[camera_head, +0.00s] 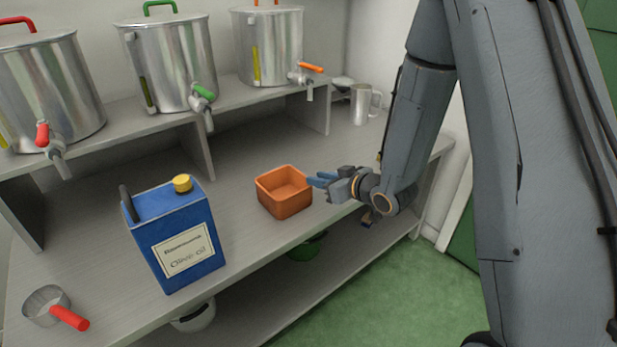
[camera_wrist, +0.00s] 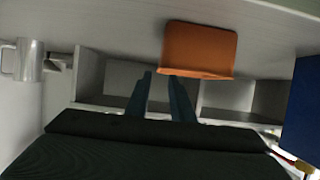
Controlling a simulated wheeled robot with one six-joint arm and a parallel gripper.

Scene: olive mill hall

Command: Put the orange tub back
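The orange tub (camera_head: 285,197) is a small, open square box that stands upright on the counter, right of the blue oil can. It looks empty. In the wrist view the tub (camera_wrist: 200,50) is at the top, just beyond the fingertips and mostly off to the right of them. My gripper (camera_head: 318,179) is close to the right side of the tub, with its fingers pointing at it. In the wrist view my gripper (camera_wrist: 160,76) has its two fingers apart with nothing between them. I cannot tell whether a finger touches the tub.
The counter (camera_head: 235,200) carries a blue oil can (camera_head: 180,235) with a yellow cap, a red-handled metal cup (camera_head: 47,303) and a metal mug (camera_head: 361,104). Steel tanks with taps (camera_head: 170,65) stand on a raised shelf behind. A green bowl (camera_head: 308,248) is on the lower shelf.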

